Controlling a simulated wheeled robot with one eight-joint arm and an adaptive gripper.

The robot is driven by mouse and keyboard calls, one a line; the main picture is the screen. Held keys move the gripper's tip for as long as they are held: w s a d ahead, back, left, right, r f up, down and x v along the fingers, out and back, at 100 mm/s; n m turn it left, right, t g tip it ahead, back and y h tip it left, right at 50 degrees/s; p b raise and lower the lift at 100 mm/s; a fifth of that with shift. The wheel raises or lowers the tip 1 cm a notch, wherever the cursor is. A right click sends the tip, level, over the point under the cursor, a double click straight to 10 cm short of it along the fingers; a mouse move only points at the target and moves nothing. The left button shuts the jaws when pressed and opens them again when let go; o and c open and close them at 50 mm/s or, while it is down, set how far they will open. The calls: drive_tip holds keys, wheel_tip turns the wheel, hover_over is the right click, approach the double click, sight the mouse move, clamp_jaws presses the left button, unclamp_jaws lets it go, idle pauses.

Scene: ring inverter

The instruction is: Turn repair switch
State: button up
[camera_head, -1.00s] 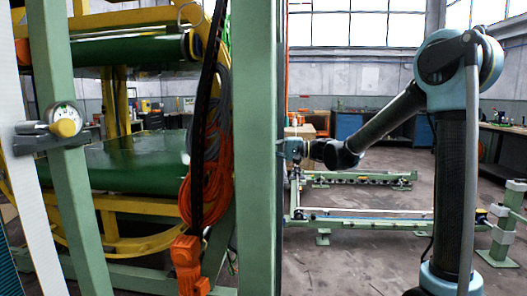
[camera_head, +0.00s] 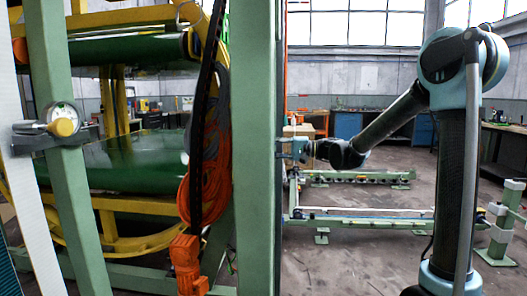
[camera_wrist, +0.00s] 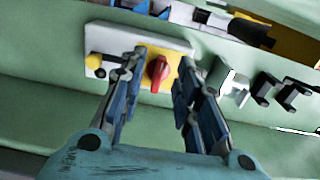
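The repair switch is a red rotary knob (camera_wrist: 158,72) on a yellow plate (camera_wrist: 153,54), set in a pale panel (camera_wrist: 101,40) on a green surface. In the wrist view, my gripper (camera_wrist: 163,60) is open, with one finger on each side of the red knob. The knob appears nearer the left finger, and a gap shows before the right finger. I cannot tell whether either finger touches it. In the head view, my gripper (camera_head: 298,148) is beside the right edge of the green post (camera_head: 256,150); the switch is hidden there.
A yellow button (camera_wrist: 94,61) and a black knob (camera_wrist: 101,73) sit left of the switch. Black hook-like parts (camera_wrist: 264,88) stick out to the right. Orange cable (camera_head: 217,165) hangs left of the post. A low green frame (camera_head: 360,222) stands on the floor behind.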

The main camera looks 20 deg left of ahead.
drive_tip(key=v, duration=0.9)
drive_tip(key=shift+d, duration=0.25)
drive_tip(key=shift+f, duration=0.1)
